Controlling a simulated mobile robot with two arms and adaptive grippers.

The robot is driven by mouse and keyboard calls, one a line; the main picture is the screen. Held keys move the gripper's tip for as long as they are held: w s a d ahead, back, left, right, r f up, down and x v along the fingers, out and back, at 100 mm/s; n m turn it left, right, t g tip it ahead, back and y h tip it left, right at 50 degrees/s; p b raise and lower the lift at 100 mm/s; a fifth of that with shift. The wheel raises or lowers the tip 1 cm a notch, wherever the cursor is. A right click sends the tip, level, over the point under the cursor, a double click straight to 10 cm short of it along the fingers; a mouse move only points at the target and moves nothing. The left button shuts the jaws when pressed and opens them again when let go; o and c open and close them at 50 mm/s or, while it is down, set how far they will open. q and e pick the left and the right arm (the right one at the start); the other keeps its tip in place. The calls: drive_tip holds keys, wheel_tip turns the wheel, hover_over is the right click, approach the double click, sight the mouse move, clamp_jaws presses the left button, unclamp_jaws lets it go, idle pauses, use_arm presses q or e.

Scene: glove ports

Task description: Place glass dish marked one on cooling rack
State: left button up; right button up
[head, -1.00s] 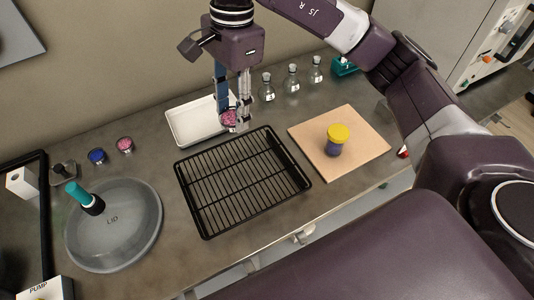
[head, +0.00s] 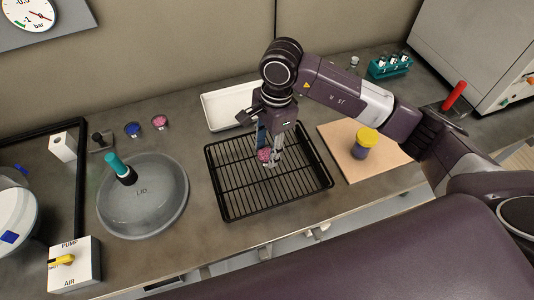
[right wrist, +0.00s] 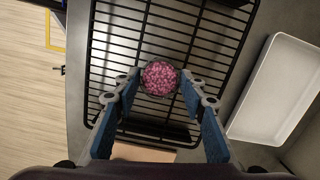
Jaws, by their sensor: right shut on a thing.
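My right gripper (head: 270,158) is shut on a small round glass dish (head: 264,154) with pink-red granules. In the right wrist view the dish (right wrist: 160,78) sits between the two fingertips (right wrist: 160,84); no mark on it can be read. The black wire cooling rack (head: 240,207) lies on the bench under the gripper. The dish is over the rack's bars, toward its back middle; I cannot tell whether it touches them. My left gripper is not in view.
A white tray (head: 222,110) lies behind the rack. A tan board (head: 378,168) with a yellow-capped jar (head: 365,142) is at its right. A grey lid (head: 165,205) is at its left, with a blue dish (head: 133,129) and a pink dish (head: 159,122) behind.

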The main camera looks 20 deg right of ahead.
sight(267, 157)
wheel_tip(267, 157, down, 3)
drive_tip(key=shift+f, duration=0.1)
drive_tip(key=shift+f, duration=0.1)
drive_tip(key=shift+f, duration=0.1)
drive_tip(key=o, duration=1.2)
drive_tip(key=shift+c, duration=0.2)
